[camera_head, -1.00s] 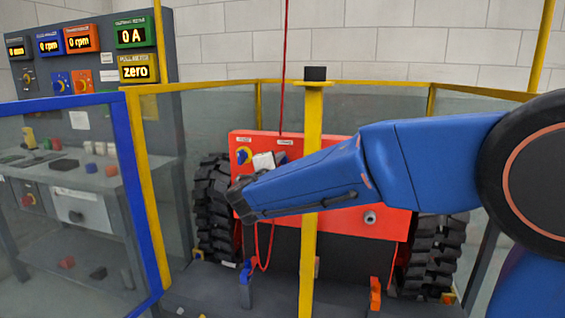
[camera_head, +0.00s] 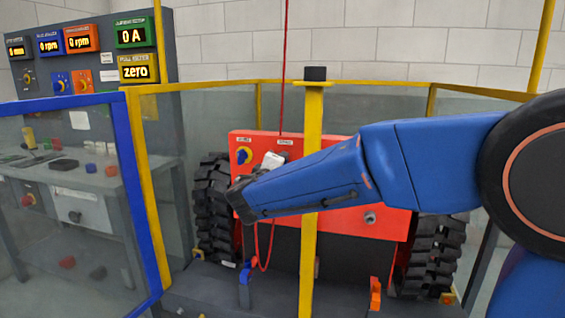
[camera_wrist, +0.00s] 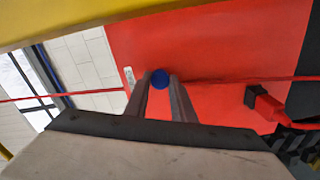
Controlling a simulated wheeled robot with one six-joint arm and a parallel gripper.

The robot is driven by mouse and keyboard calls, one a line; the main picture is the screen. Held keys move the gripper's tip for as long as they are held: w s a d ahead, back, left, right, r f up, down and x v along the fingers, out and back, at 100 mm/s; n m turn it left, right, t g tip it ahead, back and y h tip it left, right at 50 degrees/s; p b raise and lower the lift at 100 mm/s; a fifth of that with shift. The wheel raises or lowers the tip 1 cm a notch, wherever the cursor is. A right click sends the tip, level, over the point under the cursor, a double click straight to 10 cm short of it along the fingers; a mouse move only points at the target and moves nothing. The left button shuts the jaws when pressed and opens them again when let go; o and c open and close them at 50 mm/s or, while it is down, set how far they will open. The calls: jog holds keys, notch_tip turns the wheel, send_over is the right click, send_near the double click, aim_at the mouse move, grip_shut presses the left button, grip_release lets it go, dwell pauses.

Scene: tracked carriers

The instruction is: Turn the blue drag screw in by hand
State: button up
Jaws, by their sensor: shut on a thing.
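The blue drag screw (camera_wrist: 160,77) shows as a round blue head against the red panel in the wrist view. My gripper (camera_wrist: 160,83) has its two grey fingers on either side of the head, shut on it. In the head view, my gripper's pale body (camera_head: 272,160) is in front of the upper part of the red carrier (camera_head: 335,217), tilted. The screw cannot be made out there. How deep it sits is hidden.
A blue-framed gate (camera_head: 128,180) and a bench (camera_head: 70,175) are at left. A red cord (camera_head: 284,60) hangs above the carrier.

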jog(key=shift+f+m, duration=0.1)
jog(key=shift+m, duration=3.6)
jog(key=o, duration=0.9)
jog(key=n, duration=2.9)
